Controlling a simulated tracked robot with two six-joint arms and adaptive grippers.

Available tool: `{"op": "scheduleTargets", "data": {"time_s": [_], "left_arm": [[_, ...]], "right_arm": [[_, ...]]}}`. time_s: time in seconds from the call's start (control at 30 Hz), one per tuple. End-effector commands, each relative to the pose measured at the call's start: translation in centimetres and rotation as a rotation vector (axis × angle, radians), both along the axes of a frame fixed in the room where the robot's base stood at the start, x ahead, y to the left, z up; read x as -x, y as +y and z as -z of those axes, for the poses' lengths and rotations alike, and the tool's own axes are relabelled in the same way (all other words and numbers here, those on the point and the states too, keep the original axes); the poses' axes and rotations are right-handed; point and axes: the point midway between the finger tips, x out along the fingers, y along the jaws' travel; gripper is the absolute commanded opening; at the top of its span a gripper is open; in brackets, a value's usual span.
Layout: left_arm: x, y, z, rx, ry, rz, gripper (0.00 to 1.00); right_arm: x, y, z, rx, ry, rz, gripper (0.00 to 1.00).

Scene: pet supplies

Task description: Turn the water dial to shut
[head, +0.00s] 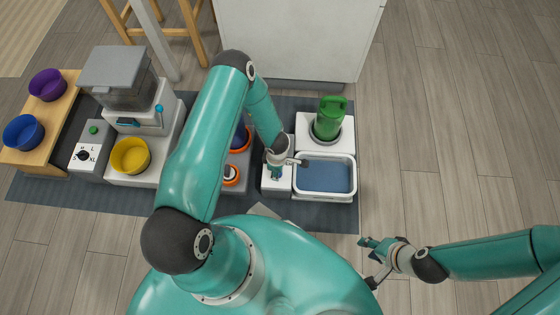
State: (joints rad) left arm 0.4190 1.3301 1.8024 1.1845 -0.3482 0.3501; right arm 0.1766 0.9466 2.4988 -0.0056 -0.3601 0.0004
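The water unit is a white station at the right end of the mat, with a white basin of blue water (325,175) and a green bottle (328,118) standing behind it. A white block (270,187) adjoins the basin's left side. My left gripper (287,167) is over this block, beside the basin's left rim. It covers most of the block's top, so I cannot make out the water dial or whether the fingers touch it. How far its fingers are apart is unclear. My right gripper (367,262) is open and empty, over the floor in front and right of the basin.
To the left stand a grey feeder (118,78) with a yellow bowl (130,156), a grey box with a black selector knob (83,155), and a wooden stand with purple (47,84) and blue (23,131) bowls. A white cabinet (295,40) is behind. Floor on the right is clear.

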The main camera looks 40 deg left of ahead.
Motion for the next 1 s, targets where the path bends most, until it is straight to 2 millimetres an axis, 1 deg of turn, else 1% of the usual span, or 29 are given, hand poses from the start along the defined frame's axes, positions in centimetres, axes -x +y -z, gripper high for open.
{"op": "scheduleTargets", "data": {"time_s": [0.03,0.2,0.4,0.87,0.9,0.97,1.0], "left_arm": [[-0.65,-0.12,-0.14,0.004,-0.014,-0.024,0.06],[-0.66,-0.09,-0.15,0.004,-0.014,-0.110,0.06],[-0.67,-0.06,-0.15,0.005,-0.014,-0.164,0.06],[-0.68,-0.01,-0.17,0.005,-0.014,-0.179,0.06],[-0.68,-0.01,-0.17,0.005,-0.014,-0.179,0.46],[-0.63,0.01,-0.16,0.004,-0.013,-0.179,0.56],[-0.58,0.02,-0.15,0.003,-0.012,-0.180,0.63]], "right_arm": [[0.00,0.00,-0.05,0.000,0.000,0.000,0.40],[0.00,0.00,-0.14,0.000,0.000,0.000,0.40],[0.00,0.00,-0.19,0.000,0.000,0.000,0.40],[0.00,0.00,-0.20,0.000,0.000,0.000,0.40],[0.00,0.00,-0.20,0.000,0.000,0.000,0.40],[0.00,0.00,-0.20,0.000,0.000,0.000,0.40],[0.00,0.00,-0.21,0.000,0.000,0.000,0.40]]}}
